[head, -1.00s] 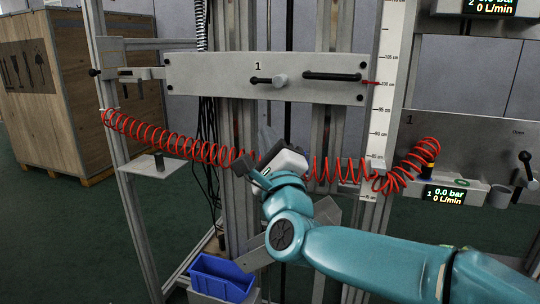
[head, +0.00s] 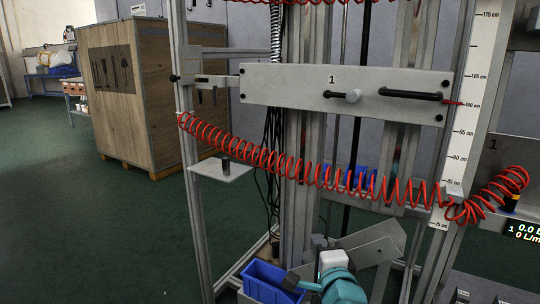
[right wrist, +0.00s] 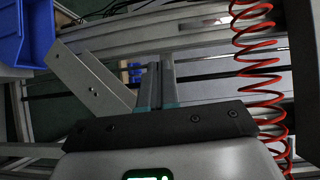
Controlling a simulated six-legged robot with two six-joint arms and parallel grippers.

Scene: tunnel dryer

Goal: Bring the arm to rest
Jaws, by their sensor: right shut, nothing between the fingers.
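My right gripper (head: 296,280) is low in the head view, at the bottom centre, in front of the frame and beside a blue bin. Its white and teal wrist shows there, and the rest of the arm is below the picture. In the right wrist view its two fingers (right wrist: 156,85) are together with nothing between them. My left gripper is in neither view.
A red coiled hose (head: 315,172) hangs across the frame above my gripper; it also shows in the right wrist view (right wrist: 258,70). A blue bin (head: 268,284) stands close by. A grey panel marked 1 (head: 300,84) and a wooden crate (head: 130,100) are farther up.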

